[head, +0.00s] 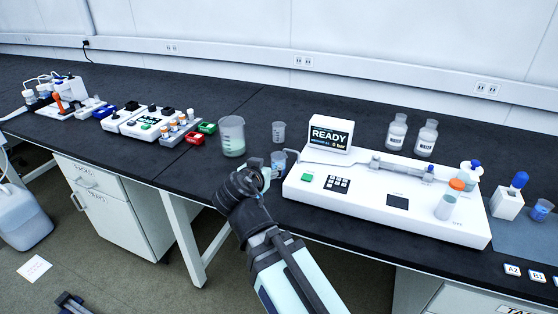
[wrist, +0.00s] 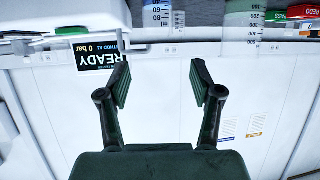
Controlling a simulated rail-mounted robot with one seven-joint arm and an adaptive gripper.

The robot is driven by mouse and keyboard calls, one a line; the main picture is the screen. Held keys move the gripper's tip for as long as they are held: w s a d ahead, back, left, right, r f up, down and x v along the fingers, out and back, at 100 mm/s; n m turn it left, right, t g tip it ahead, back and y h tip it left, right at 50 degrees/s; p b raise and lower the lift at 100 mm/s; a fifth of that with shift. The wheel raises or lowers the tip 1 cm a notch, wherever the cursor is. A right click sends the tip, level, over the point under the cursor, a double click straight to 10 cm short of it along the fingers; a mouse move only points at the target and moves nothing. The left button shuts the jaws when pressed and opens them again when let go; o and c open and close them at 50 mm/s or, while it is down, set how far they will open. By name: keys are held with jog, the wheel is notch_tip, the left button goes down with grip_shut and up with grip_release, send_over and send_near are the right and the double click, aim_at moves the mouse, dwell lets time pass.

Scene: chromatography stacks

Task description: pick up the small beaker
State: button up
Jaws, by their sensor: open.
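A small clear beaker with blue liquid (head: 279,164) stands on the dark bench at the left end of the white instrument, by its outlet tube. A second small, clear beaker (head: 278,132) that looks empty stands behind it. My gripper (head: 266,174) is just in front and left of the blue-liquid beaker, apart from it as far as I can tell. In the upside-down wrist view, my gripper's fingers (wrist: 160,82) are spread with nothing between them. A small graduated beaker with some blue (wrist: 157,17) shows beyond them at the top edge, partly cut off.
The white instrument (head: 370,203) with a READY screen (head: 330,136) stands right of my gripper. A large beaker with pale green liquid (head: 231,137) stands to the left. Red (head: 196,138) and green (head: 208,127) bins lie farther left. Two bottles (head: 411,135) stand behind the instrument.

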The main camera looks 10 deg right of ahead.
jog(key=w+p, duration=0.1)
jog(key=p, duration=1.1)
send_near(280, 156)
jog(key=shift+x, duration=1.15)
jog(key=p+x, duration=0.1)
jog(key=x, duration=0.3)
jog(key=shift+w+r, duration=0.1)
jog(key=shift+w, duration=0.15)
jog(key=shift+w+d+f, duration=0.25)
jog(key=shift+c, duration=0.2)
jog(key=c, duration=0.9)
